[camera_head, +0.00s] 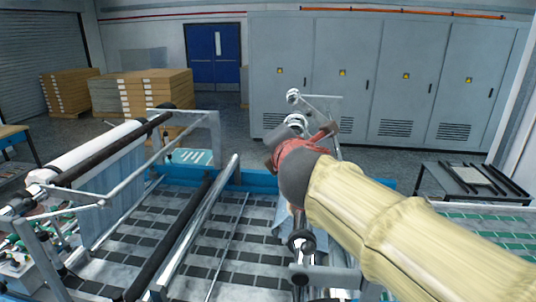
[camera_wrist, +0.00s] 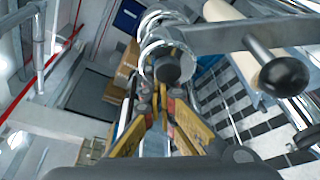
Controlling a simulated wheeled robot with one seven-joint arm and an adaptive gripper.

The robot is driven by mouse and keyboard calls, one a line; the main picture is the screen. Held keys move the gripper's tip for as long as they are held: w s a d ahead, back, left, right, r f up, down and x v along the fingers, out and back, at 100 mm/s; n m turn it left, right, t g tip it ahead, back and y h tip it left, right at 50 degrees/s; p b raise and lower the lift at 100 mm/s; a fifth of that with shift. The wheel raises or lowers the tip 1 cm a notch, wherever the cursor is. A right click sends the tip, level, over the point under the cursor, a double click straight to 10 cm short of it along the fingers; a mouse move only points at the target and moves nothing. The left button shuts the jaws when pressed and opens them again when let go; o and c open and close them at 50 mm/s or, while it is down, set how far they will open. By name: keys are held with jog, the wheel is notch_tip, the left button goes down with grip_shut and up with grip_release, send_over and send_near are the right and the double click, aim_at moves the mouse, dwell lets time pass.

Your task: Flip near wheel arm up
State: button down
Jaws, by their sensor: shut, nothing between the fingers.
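In the wrist view, a shiny metal wheel (camera_wrist: 166,38) with a dark hub sits on a grey arm (camera_wrist: 225,38) that runs right to a black knob (camera_wrist: 280,76). My gripper (camera_wrist: 164,100) has yellow fingers closed together, empty, just below the hub; I cannot tell whether they touch it. In the head view, the wheel (camera_head: 296,122) stands up just beyond my red and dark wrist, which hides part of its arm. Another wheel (camera_head: 293,96) stands raised behind it on a thin bar. A lower dark roller part (camera_head: 300,241) shows beneath my arm.
The laminating machine's slatted bed (camera_head: 215,255) and long rollers (camera_head: 178,235) fill the left and middle. Grey cabinets (camera_head: 375,75) stand behind. A small black table (camera_head: 470,180) is at right. Boxes (camera_head: 155,92) are stacked at back left.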

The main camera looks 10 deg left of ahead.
jog(key=shift+d+r+m, duration=0.4)
jog(key=shift+d+r, duration=0.1)
jog(key=shift+r, duration=0.2)
jog(key=shift+r, duration=0.1)
jog(key=shift+s, duration=0.1)
